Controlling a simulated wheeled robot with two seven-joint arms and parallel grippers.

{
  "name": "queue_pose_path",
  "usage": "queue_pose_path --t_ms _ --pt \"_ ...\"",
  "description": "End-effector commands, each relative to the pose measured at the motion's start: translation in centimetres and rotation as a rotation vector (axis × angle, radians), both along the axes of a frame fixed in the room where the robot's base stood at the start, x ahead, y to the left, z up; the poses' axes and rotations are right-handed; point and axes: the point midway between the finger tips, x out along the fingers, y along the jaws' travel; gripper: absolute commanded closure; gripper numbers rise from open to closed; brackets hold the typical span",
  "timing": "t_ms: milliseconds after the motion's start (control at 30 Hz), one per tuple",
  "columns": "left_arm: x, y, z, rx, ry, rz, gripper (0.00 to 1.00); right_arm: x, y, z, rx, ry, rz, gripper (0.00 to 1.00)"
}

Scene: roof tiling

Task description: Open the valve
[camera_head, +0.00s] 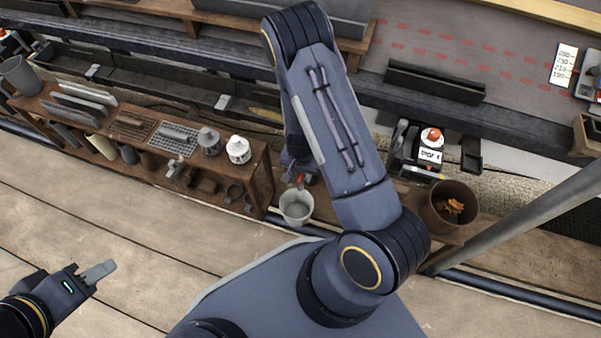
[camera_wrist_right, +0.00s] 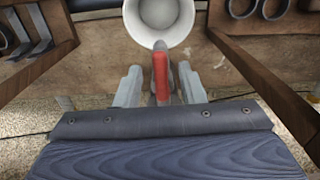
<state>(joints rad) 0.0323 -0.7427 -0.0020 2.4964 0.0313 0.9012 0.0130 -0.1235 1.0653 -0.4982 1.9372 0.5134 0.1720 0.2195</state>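The valve's red lever (camera_head: 300,181) shows just past my right forearm in the head view, above a pale bucket (camera_head: 297,206). In the right wrist view the red lever (camera_wrist_right: 160,73) stands upright on a grey pipe, with the round pale bucket (camera_wrist_right: 158,14) behind it. My right gripper (camera_wrist_right: 159,80) is open, with one finger on each side of the lever and gaps visible; I see no grip on it. In the head view my arm largely hides this gripper. My left gripper (camera_head: 98,271) is empty at the lower left, away from the valve; its finger opening is unclear.
A wooden shelf (camera_head: 262,170) with tiles, tools and small lantern-like pieces stands left of the valve. Right of my arm are a box with a red button (camera_head: 431,136) and a brown bin (camera_head: 450,208) holding orange leaves.

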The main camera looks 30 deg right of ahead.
Motion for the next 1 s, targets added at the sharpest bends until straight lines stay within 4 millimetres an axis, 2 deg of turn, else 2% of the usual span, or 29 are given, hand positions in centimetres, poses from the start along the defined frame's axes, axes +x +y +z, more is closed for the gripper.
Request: queue_pose_path --t_ms 167,400,500,1000 --pt "0.0 0.0 1.3 0.0 0.0 0.0 0.64 0.1 0.0 2.3 0.0 -0.003 0.002 0.64" --pt "0.0 0.0 3.5 0.0 0.0 0.0 0.64 0.1 0.0 6.4 0.001 -0.002 0.001 0.64" --pt "0.0 0.0 4.0 0.0 0.0 0.0 0.64 0.0 0.0 7.5 0.0 -0.001 0.002 0.64" --pt "0.0 0.0 3.9 0.0 0.0 0.0 0.64 0.0 0.0 7.6 0.0 0.0 0.001 0.64"
